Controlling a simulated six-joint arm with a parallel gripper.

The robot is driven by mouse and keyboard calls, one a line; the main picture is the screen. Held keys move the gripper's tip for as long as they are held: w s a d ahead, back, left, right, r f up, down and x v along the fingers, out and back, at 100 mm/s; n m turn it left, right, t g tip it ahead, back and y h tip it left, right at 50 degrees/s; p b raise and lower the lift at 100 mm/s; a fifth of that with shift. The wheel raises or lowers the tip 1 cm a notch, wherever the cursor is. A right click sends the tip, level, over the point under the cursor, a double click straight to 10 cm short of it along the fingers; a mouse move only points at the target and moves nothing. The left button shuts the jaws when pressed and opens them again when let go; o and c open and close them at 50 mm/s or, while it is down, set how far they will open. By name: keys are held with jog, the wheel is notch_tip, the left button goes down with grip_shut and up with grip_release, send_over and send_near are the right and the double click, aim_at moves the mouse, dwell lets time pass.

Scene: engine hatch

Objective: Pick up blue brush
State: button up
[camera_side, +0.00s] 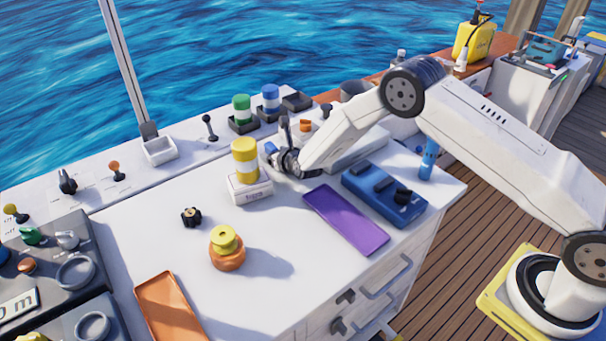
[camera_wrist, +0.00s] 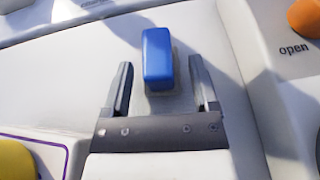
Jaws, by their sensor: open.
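A blue block with rounded edges, which looks like the blue brush (camera_wrist: 157,58), stands on the white worktop in the wrist view, with a pale part under its blue top. My gripper (camera_wrist: 160,78) is open, with one dark finger on each side of the blue block and visible gaps to it. In the side view my gripper (camera_side: 277,160) is low over the worktop, just right of the yellow container. Only a small blue patch of the brush (camera_side: 271,148) shows there, beside the fingers. Whether the fingers are level with it in height is hard to tell.
A yellow-banded container (camera_side: 245,160) on a white block stands close to my gripper. A purple tray (camera_side: 345,218), a blue case (camera_side: 383,194) and an upright blue item (camera_side: 428,160) are to the right. Green (camera_side: 241,108) and blue (camera_side: 270,98) containers stand behind.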

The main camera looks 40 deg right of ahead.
aim_at(268, 142)
jog(key=shift+c, duration=0.2)
grip_shut()
jog(key=shift+r, duration=0.1)
jog(key=shift+r, duration=1.55)
jog(key=r+v, duration=0.1)
jog(key=v, duration=0.7)
jog(key=w+d+r+v, duration=0.1)
jog(key=r+v, duration=0.1)
jog(key=v, duration=0.6)
jog(key=shift+s+d+r, duration=0.15)
jog(key=shift+d+r, duration=0.15)
jog(key=shift+d, duration=0.4)
